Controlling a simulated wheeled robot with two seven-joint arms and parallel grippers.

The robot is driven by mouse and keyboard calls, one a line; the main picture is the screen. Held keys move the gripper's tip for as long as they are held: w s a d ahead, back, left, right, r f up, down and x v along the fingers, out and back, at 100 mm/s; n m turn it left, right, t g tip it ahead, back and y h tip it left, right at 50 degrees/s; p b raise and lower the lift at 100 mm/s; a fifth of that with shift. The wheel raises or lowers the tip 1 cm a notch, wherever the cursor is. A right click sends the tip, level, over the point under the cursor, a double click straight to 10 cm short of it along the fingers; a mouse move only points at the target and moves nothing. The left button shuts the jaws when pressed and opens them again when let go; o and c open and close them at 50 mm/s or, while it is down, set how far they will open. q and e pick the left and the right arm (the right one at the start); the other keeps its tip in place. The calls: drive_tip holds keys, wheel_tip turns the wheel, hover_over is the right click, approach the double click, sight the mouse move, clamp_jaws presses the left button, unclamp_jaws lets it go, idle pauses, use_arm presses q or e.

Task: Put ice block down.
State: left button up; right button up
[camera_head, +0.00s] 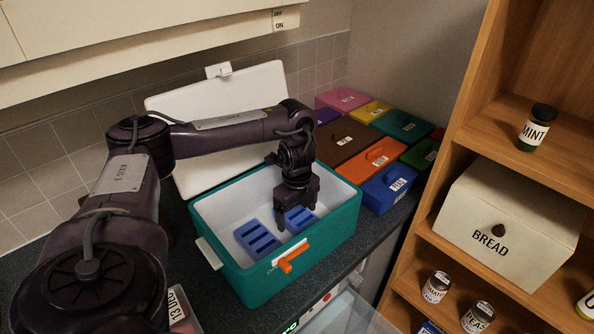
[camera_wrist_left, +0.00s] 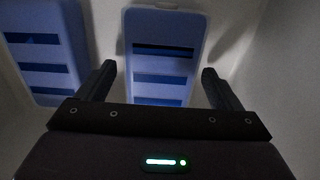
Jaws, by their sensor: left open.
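Two blue slotted ice blocks lie inside a teal cool box (camera_head: 228,266) with a white lining. One ice block (camera_head: 258,240) is on the left of the box floor; it also shows at the left of the left wrist view (camera_wrist_left: 45,75). The other ice block (camera_head: 302,217) is under my left gripper (camera_head: 298,217), partly hidden by it. In the left wrist view this ice block (camera_wrist_left: 162,62) lies between the two open fingers (camera_wrist_left: 157,90), with a gap on each side. My right gripper is not in view.
The box's white lid (camera_head: 235,165) stands open against the tiled wall. Several coloured lidded boxes, including a blue one (camera_head: 390,188) and an orange one (camera_head: 366,160), crowd the counter at right. A wooden shelf holds a bread bin (camera_head: 505,225) and jars.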

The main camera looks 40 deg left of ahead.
sight(297, 215)
use_arm(q)
wheel_tip(297, 215, up, 12)
drive_tip(key=p, duration=0.7)
drive_tip(key=shift+r, duration=0.25)
drive_tip(key=shift+s+f, duration=0.1)
drive_tip(key=shift+f, duration=0.05)
